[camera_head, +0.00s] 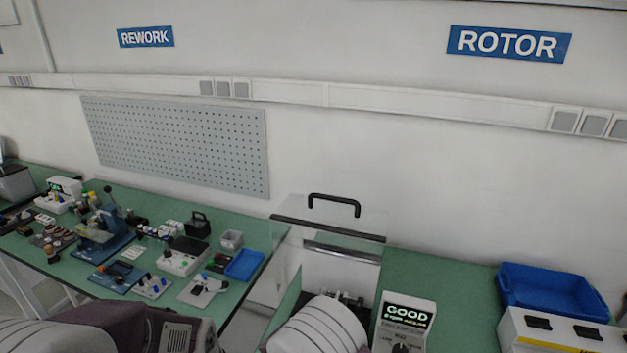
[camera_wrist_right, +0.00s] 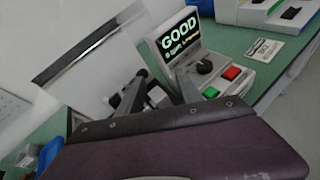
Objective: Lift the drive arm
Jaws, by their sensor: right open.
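A test station with a clear guard and a black handle (camera_head: 334,205) stands right of centre in the head view. Dark parts (camera_head: 350,300) show low inside it, partly hidden by my right arm. I cannot tell which of them is the drive arm. In the right wrist view my right gripper (camera_wrist_right: 160,78) is open, its two grey fingers apart, with a dark part (camera_wrist_right: 155,94) of the station between or just behind them. I cannot tell whether they touch it. My left gripper is not in view; only part of my left arm shows at bottom left.
A tester box (camera_head: 405,322) reading GOOD stands right of the station; its knob, green and red buttons show in the right wrist view (camera_wrist_right: 205,65). A blue bin (camera_head: 545,285) lies farther right. The left bench (camera_head: 235,290) holds many small tools and a blue tray (camera_head: 244,265).

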